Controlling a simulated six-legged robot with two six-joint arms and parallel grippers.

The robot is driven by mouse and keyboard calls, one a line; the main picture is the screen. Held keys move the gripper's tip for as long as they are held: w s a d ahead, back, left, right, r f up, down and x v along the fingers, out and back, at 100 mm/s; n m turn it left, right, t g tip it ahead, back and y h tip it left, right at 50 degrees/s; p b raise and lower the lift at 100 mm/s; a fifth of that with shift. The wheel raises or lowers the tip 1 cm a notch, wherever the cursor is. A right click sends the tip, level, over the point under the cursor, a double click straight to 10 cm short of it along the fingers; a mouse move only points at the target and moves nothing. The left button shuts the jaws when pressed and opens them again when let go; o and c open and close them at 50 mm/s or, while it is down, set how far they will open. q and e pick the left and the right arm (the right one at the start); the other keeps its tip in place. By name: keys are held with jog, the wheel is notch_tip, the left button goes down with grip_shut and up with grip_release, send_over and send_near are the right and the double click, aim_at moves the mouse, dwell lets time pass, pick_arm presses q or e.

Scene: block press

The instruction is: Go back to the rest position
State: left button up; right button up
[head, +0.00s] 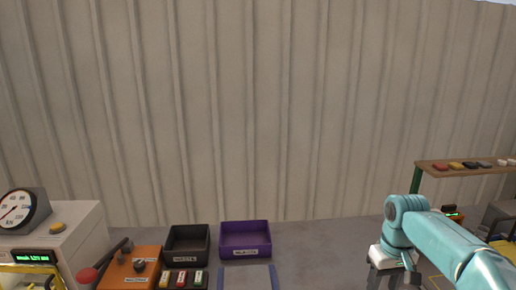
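My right arm comes in from the right edge, teal, bent at the elbow and pointing down. My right gripper (394,281) hangs low at the bottom right of the head view, with a white wrist and dark fingers. The fingers appear spread apart, and I see nothing between them. Their tips are close to the bottom edge of the picture. My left arm and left gripper are not in view.
A black bin (187,245) and a purple bin (245,239) stand by the wall. An orange box (130,268) with levers and a white cabinet (75,235) with a round gauge (17,209) are left. A shelf (465,168) holds several small items at right. Grey surface between purple bin and gripper looks clear.

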jog(key=s+a+f+y, duration=0.1)
jog(key=s+a+f, duration=0.3)
jog(key=f, duration=0.7)
jog(key=s+a+f+y, duration=0.1)
jog(key=a+f+y, duration=0.1)
jog(key=a+f, duration=0.7)
jog(key=s+a+f+m, duration=0.2)
jog(key=s+f, duration=0.4)
jog(key=s, duration=0.5)
jog(key=s+a+f+m, duration=0.1)
jog(key=s+a+f, duration=0.35)
jog(key=s, duration=0.75)
notch_tip(320, 180, down, 12)
jog(key=w+d+b, duration=0.1)
jog(key=b, duration=0.9)
jog(key=shift+d+r+y, duration=0.15)
jog(key=shift+d+y, duration=0.2)
jog(key=shift+y, duration=0.05)
